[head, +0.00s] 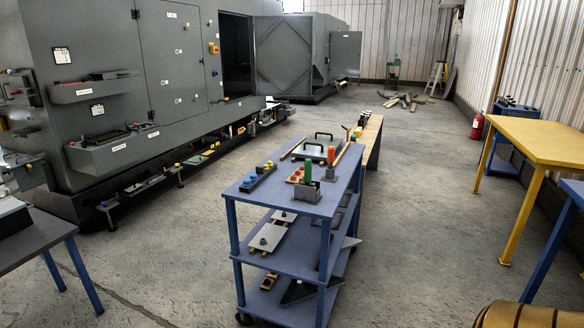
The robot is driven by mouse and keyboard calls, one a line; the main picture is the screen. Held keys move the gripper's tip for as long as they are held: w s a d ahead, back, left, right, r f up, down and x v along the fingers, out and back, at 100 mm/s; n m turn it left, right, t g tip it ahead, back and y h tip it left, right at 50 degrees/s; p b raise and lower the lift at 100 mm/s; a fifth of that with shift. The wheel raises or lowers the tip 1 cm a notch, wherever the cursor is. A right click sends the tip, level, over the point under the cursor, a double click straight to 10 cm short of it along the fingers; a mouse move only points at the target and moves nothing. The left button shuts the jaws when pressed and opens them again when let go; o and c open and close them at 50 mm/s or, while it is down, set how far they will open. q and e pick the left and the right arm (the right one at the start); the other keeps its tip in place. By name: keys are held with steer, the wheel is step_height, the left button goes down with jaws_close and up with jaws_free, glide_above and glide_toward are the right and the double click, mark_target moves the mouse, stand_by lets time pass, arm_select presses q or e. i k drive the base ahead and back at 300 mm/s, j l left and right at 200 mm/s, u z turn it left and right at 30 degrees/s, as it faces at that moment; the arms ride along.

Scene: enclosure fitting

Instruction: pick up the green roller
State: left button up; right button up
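A green upright cylinder (308,172), which looks like the green roller, stands on the top shelf of the blue cart (262,205) near its front right corner. Its lower end is hidden by a small grey metal holder (307,193). An orange upright piece (331,155) stands just behind it to the right. Neither of my grippers is in view.
The cart top also holds a rack with blue and yellow knobs (258,177) and a grey plate with black handles (318,147). A yellow table (545,140) stands at right, a dark table (40,240) at left. Floor around the cart is mostly clear.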

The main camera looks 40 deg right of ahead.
mark_target(308, 163)
steer(key=i+z, duration=0.35)
steer(key=i+j+z, duration=0.55)
steer(key=i+z, duration=0.2)
steer(key=i, duration=0.1)
